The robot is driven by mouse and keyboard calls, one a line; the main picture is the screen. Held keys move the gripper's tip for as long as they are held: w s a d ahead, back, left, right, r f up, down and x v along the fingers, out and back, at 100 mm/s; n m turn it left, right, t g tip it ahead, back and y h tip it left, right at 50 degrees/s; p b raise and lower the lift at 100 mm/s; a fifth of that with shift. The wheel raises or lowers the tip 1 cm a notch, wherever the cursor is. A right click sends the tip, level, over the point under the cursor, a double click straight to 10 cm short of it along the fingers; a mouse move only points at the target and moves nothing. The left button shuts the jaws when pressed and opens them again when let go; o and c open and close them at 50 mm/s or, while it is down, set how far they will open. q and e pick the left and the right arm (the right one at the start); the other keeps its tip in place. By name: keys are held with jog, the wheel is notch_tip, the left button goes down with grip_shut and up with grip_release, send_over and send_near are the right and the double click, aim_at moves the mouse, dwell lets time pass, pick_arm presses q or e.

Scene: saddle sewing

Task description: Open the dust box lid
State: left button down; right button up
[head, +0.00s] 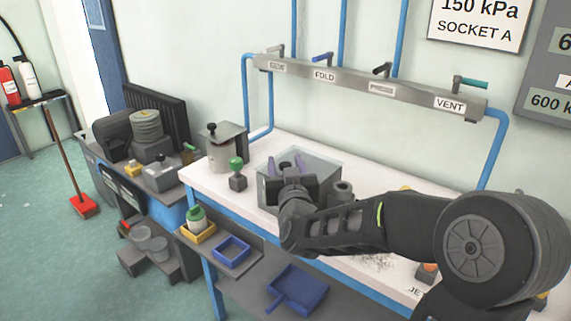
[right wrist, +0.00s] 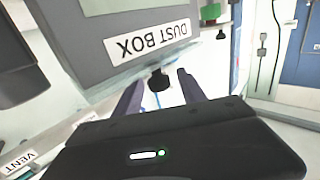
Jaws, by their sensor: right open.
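The dust box (head: 322,166) is a grey box with a pale, see-through upper part, standing on the white bench. In the right wrist view its grey face (right wrist: 95,50) carries an upside-down "DUST BOX" label (right wrist: 147,40). A small black knob (right wrist: 158,79) sticks out at the box's edge. My right gripper (head: 286,163) is over the box in the head view, its two purple-grey fingers apart. In the right wrist view the open gripper (right wrist: 158,92) has the knob between its fingertips; I cannot tell whether either finger touches it. My left gripper is not in view.
A grey canister (head: 225,150) and a green-knobbed tool (head: 237,175) stand left of the box. A pipe rail with valves (head: 365,84) runs along the wall behind. My right arm covers much of the bench's right side. A blue dustpan (head: 297,289) lies on the lower shelf.

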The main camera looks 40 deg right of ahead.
jog(key=shift+c, duration=0.6)
grip_shut()
dwell(0.8)
